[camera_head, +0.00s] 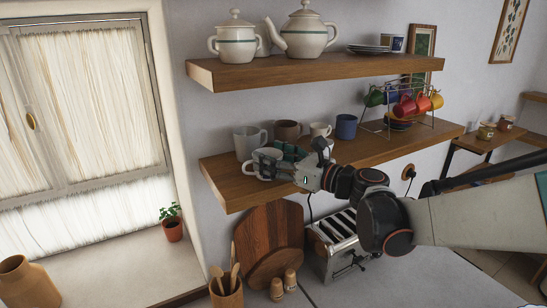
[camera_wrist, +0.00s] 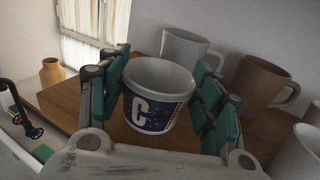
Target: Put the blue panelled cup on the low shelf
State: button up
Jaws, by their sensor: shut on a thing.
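The blue panelled cup (camera_wrist: 155,106) is white with a dark blue panel and a white letter C. It stands upright between the green-padded fingers of my gripper (camera_wrist: 163,92), which is shut on it. In the head view the cup (camera_head: 266,155) is at the front left part of the low shelf (camera_head: 236,190), partly hidden by my gripper (camera_head: 280,159). I cannot tell whether its base touches the wood. The low shelf is a wooden board below a higher one.
Behind the cup stand a white mug (camera_head: 246,141), a brown mug (camera_head: 288,131) and a blue cup (camera_head: 346,127). A rack of coloured mugs (camera_head: 405,104) is at the right. The upper shelf (camera_head: 310,70) overhangs. A toaster (camera_head: 338,240) and boards (camera_head: 268,235) are below.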

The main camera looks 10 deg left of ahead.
jog(key=o, duration=1.2)
